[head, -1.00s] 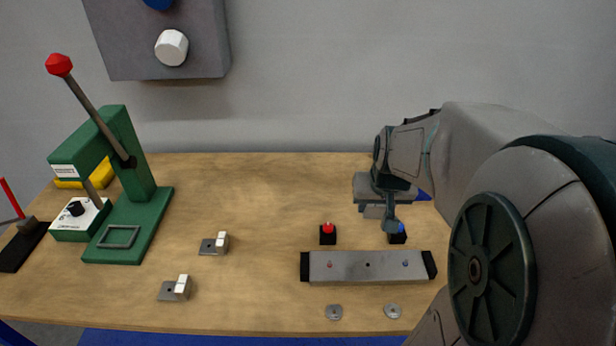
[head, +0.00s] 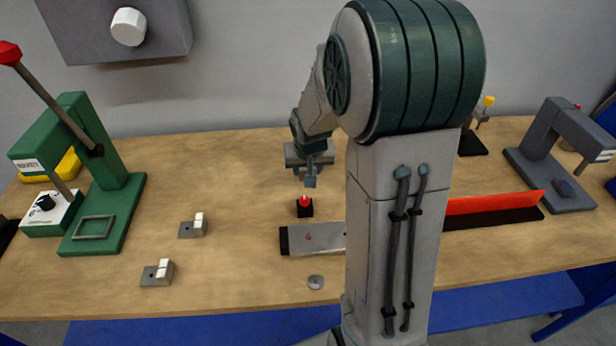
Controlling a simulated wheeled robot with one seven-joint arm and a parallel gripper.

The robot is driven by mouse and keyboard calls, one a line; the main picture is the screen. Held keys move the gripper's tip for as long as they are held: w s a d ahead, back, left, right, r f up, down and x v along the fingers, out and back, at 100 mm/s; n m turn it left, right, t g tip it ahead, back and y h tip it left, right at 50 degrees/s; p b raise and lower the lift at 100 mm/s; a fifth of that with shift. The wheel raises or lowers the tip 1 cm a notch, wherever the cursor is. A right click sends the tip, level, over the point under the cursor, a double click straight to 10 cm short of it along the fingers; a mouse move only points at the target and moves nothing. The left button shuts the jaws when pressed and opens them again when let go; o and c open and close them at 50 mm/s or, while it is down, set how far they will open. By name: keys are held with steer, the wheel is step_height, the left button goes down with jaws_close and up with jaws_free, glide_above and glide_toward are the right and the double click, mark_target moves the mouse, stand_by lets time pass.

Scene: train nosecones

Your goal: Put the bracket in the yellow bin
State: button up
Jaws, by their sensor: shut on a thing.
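My gripper (head: 310,178) hangs above the table, just behind and above the block with the red button. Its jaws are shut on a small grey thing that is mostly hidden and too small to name. Two L-shaped metal brackets with white upright tabs lie on the left part of the table, one farther back (head: 187,230) and one nearer the front (head: 152,278). The yellow bin (head: 68,165) shows only partly at the far left, behind the green press. My gripper is well to the right of it.
The green lever press (head: 120,205) and a white switch box (head: 45,215) stand at the left. A black block with a red button (head: 305,208), a grey bar (head: 318,238) and a washer (head: 315,282) lie mid-table. A grey press (head: 560,150) stands right.

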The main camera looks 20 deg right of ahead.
steer(key=shift+f, duration=1.95)
steer(key=shift+f, duration=0.15)
steer(key=o, duration=1.1)
steer(key=shift+c, duration=0.2)
